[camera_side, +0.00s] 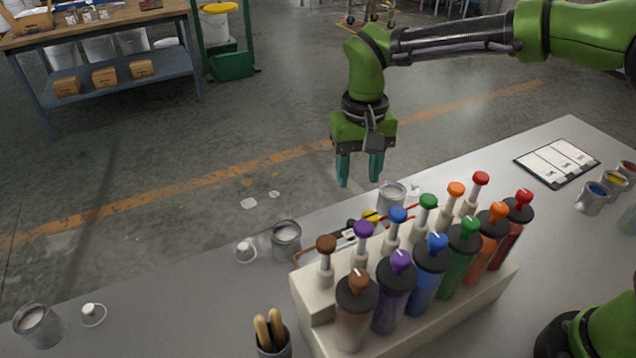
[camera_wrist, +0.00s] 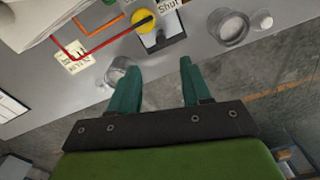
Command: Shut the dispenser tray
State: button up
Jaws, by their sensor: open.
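The cream dispenser (camera_side: 312,300) stands on the grey bench in the side view, with several coloured bottles in two rows. Its pale edge (camera_wrist: 30,22) shows at the upper left of the wrist view. Behind it lies a yellow round knob (camera_side: 371,215), also in the wrist view (camera_wrist: 144,20), with a black lever across it. A label reading "Shut" (camera_wrist: 168,4) is beside the knob. Red and orange lines lead away from it. I cannot tell which part is the tray. My gripper (camera_side: 360,183) is open and empty above the bench's far edge; its teal fingers (camera_wrist: 157,66) point at the knob area.
Metal cups (camera_side: 286,240) (camera_side: 391,196) stand along the bench's far edge near the knob. Another cup (camera_side: 38,325) is at the far left. A brush holder (camera_side: 272,340) is in front. A clipboard (camera_side: 557,163) and small paint cups (camera_side: 592,198) are on the right. The left bench is mostly clear.

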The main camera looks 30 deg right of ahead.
jog(key=shift+r, duration=1.35)
jog(key=s+d+r+t, duration=0.1)
jog(key=s+d+r, duration=0.1)
jog(key=s+d, duration=0.2)
jog(key=s+d+r+t+y, duration=0.1)
jog(key=s+d+r+t, duration=0.1)
jog(key=s+d+r, duration=0.1)
jog(key=s+d+r+t+y, duration=0.1)
jog(key=s+d+r+t, duration=0.1)
jog(key=s+d, duration=0.3)
jog(key=shift+s+d+r+m, duration=0.1)
jog(key=shift+s+d+m, duration=0.1)
jog(key=shift+d, duration=0.3)
jog(key=shift+s+d+r+m, duration=0.1)
jog(key=shift+s+d, duration=0.05)
jog(key=shift+d, duration=0.35)
jog(key=s+d+f+t, duration=0.2)
jog(key=s, duration=0.3)
jog(key=shift+d, duration=0.35)
jog(key=shift+s, duration=0.1)
